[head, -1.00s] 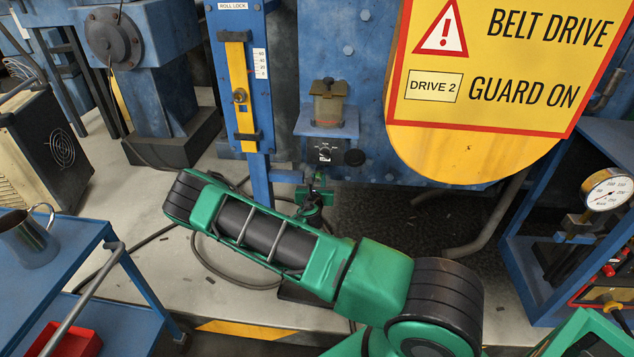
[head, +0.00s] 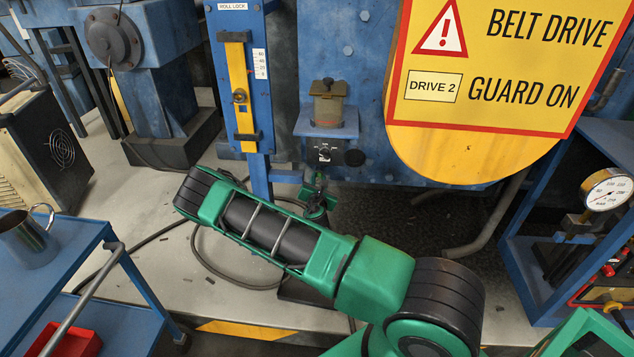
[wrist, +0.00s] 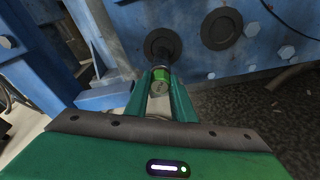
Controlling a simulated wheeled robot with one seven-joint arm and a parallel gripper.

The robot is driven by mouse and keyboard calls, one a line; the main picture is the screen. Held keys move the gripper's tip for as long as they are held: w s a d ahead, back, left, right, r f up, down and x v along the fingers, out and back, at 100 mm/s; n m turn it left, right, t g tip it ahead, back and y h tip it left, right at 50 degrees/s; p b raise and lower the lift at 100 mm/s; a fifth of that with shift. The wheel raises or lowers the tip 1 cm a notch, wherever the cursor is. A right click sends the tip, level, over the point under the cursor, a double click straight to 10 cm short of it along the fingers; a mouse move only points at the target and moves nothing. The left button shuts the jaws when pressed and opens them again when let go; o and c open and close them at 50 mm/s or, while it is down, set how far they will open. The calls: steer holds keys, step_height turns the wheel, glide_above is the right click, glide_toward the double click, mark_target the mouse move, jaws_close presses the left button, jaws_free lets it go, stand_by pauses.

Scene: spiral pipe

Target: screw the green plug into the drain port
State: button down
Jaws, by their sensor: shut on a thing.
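In the wrist view, my gripper (wrist: 160,98) is shut on the green plug (wrist: 160,76), which sits between the two green fingertips. A dark, narrower part lies just past the plug, toward a dark round flange (wrist: 162,44) on the blue wall. I cannot tell whether the plug touches the port or how deep it sits. The drain port's opening is not clearly visible.
A second dark round disc (wrist: 222,28) is on the wall to the right. In the head view, a blue post (head: 260,178) stands left of my gripper. A small shelf with a box (head: 328,105) and the yellow belt guard (head: 470,150) are above. A dark hose (head: 205,255) lies on the floor.

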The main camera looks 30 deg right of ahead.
steer(key=m, duration=0.3)
steer(key=m+t+y, duration=0.1)
steer(key=m, duration=0.1)
steer(key=shift+w+a+f+m+t, duration=0.2)
steer(key=shift+m+t, duration=0.1)
steer(key=shift+m, duration=0.1)
steer(key=m+t, duration=0.1)
steer(key=m, duration=0.4)
steer(key=shift+f+m, duration=0.1)
steer(key=shift+m, duration=0.3)
steer(key=m+t+h, duration=0.1)
steer(key=m, duration=0.5)
steer(key=shift+f, duration=0.1)
steer(key=m+h, duration=0.1)
steer(key=m, duration=0.6)
steer(key=shift+s+d+f+m+h, duration=0.2)
steer(key=shift+m+h, duration=0.1)
steer(key=shift+h, duration=0.1)
steer(key=c, duration=1.7)
jaws_free()
steer(key=shift+d, duration=0.1)
